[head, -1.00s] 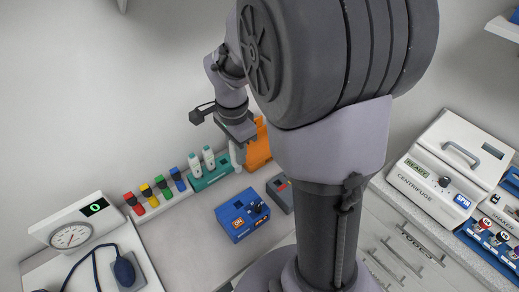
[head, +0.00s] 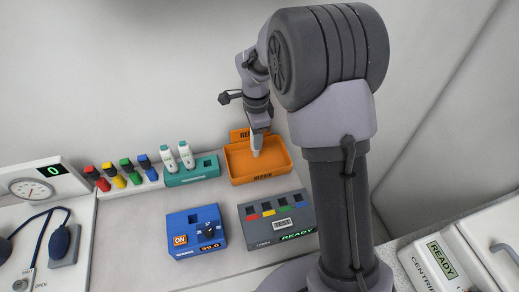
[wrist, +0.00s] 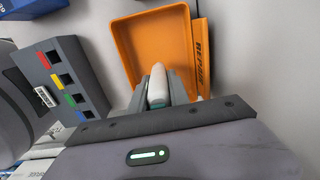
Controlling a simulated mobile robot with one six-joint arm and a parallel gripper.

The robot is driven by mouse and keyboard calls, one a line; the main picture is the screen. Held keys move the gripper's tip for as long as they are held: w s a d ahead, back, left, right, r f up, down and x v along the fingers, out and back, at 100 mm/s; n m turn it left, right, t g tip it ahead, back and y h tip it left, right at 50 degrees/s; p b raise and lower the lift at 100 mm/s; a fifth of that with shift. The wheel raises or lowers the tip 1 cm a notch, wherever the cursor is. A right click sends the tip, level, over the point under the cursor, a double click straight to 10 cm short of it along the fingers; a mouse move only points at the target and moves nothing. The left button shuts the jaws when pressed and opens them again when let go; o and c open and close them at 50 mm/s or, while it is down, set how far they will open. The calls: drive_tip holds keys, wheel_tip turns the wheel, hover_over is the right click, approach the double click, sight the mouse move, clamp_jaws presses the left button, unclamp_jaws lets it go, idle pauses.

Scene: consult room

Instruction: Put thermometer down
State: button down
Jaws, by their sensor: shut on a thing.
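My gripper (head: 257,132) is shut on a white thermometer (wrist: 157,86), which points down; its pale lower end also shows in the head view (head: 256,150). The gripper is over the orange tray (head: 235,166), with the thermometer's tip inside the tray's outline. I cannot tell whether the tip touches the tray floor. In the wrist view the tray (wrist: 125,38) lies just beyond the fingers. Two similar white thermometers (head: 169,158) (head: 186,155) stand in a teal holder (head: 204,171) left of the tray.
A grey tester box (head: 278,227) with coloured slots stands in front of the tray, beside a blue device (head: 183,240). Colour-capped bottles (head: 126,170) stand in a rack on the left. A pressure gauge unit (head: 38,186) is at far left, a centrifuge (head: 470,262) at right.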

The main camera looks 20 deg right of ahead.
wheel_tip(320, 180, down, 4)
drive_tip(key=shift+r+b, duration=0.25)
drive_tip(key=shift+b, duration=0.1)
drive_tip(key=shift+d, duration=0.1)
drive_tip(key=shift+f, duration=0.25)
drive_tip(key=c, duration=1.2)
unclamp_jaws()
drive_tip(key=shift+r, duration=0.1)
drive_tip(key=shift+c, duration=0.2)
drive_tip(key=shift+r, duration=0.1)
